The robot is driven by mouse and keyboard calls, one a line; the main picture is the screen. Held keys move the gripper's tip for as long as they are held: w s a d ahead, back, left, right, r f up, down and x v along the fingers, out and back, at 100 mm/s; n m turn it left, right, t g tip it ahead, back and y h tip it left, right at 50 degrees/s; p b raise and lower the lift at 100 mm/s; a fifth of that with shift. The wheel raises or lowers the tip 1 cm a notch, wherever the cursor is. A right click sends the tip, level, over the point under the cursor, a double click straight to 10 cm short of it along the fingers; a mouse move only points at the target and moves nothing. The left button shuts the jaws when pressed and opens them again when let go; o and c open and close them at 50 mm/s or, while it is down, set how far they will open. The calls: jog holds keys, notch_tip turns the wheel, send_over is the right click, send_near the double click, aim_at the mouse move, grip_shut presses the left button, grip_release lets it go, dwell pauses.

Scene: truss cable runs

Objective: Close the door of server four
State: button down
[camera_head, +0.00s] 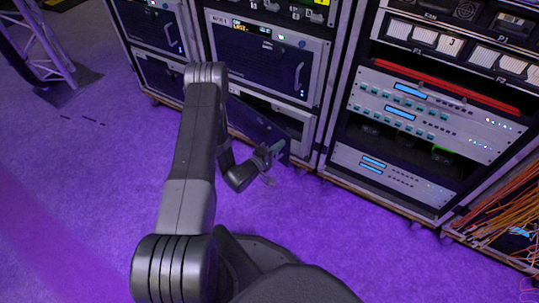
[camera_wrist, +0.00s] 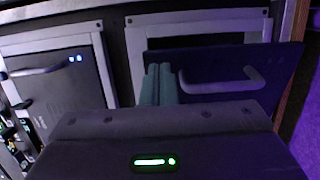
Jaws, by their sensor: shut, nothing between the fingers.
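A dark server door (camera_head: 255,122) stands open at the bottom of the middle rack, swung out from its pale-framed bay (camera_head: 296,130). I cannot read a number on it. In the wrist view the open door (camera_wrist: 215,62) shows its grey bar handle (camera_wrist: 225,84), with the pale bay frame (camera_wrist: 200,20) behind it. My gripper (camera_head: 272,155) is low in front of this door, near its lower right part. Its teal fingers (camera_wrist: 158,84) are together and empty, left of the handle in the wrist view. I cannot tell whether they touch the door.
A shut server door (camera_head: 262,62) with a handle is above the open one. A shut door (camera_wrist: 55,85) also shows in the wrist view. Another rack (camera_head: 420,120) stands right, with orange cables (camera_head: 505,215) beyond.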

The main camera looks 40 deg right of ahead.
jog(key=shift+d, duration=0.7)
jog(key=shift+d, duration=0.1)
